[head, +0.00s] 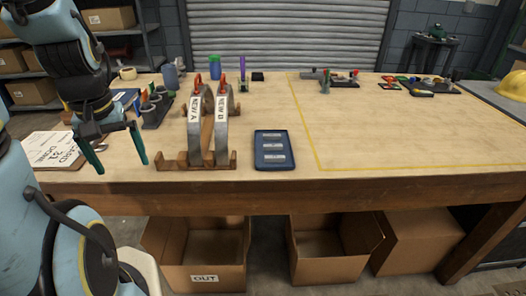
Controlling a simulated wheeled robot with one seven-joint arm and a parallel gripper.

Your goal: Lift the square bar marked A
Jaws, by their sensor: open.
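I cannot pick out a square bar marked A; its mark is too small to read or it is hidden. A blue tray (259,165) lies on the workbench, with several pale labelled spots whose writing I cannot read. Two upright grey curved casing halves, labelled NEW A (195,128) and NEW B (221,130), stand in a wooden cradle (168,163), with red parts on top. My gripper (121,165) is open and empty at the bench's left side, its green fingers apart, left of the cradle.
A paper sheet (50,150) lies at the left bench edge. A dark rack (157,112) with grey cylinders stands behind my gripper. A yellow line (310,140) bounds a mostly clear area at right. Tools lie along the back. Open cardboard boxes (205,278) stand below.

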